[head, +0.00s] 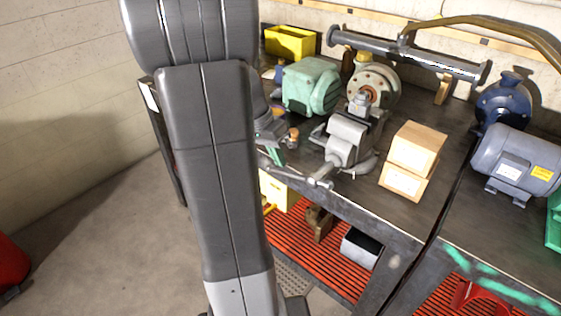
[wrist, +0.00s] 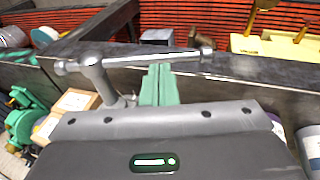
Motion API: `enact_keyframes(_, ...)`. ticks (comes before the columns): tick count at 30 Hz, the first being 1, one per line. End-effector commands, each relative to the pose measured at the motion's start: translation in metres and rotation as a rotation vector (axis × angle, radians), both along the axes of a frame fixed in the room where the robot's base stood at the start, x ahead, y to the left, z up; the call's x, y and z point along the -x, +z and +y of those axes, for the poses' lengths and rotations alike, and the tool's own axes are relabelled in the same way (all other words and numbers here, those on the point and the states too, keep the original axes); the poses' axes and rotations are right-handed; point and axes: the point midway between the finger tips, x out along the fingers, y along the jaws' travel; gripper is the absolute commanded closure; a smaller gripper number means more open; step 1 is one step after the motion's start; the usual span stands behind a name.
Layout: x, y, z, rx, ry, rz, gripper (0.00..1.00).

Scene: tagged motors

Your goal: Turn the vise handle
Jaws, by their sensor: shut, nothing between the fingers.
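The grey bench vise (head: 348,137) stands at the front edge of the dark workbench. Its bar handle (head: 290,174) sticks out in front of the bench edge, toward the left. In the wrist view the handle (wrist: 150,59) runs across the picture, with a knob at each end and the screw head (wrist: 93,66) near its left end. My gripper (head: 278,158) has green fingers, which are shut and empty. In the wrist view the fingertips (wrist: 160,70) lie close beside the middle of the bar. I cannot tell whether they touch it. My arm hides part of the bench's left end.
A green motor (head: 311,86) and a pump (head: 372,90) stand behind the vise. A red slatted shelf (head: 310,263) is below.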

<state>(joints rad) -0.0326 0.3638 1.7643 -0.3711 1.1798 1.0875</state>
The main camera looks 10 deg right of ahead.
Motion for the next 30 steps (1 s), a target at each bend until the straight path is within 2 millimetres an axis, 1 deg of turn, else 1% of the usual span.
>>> enact_keyframes(3,0.002,-0.012,-0.005,0.0,-0.001,0.003,1.0)
enact_keyframes(6,0.002,-0.017,-0.006,0.0,-0.001,0.0,1.0)
enact_keyframes(22,0.002,-0.021,-0.006,0.009,0.0,0.012,1.0)
enact_keyframes(30,0.002,-0.035,-0.006,0.082,0.002,0.11,1.0)
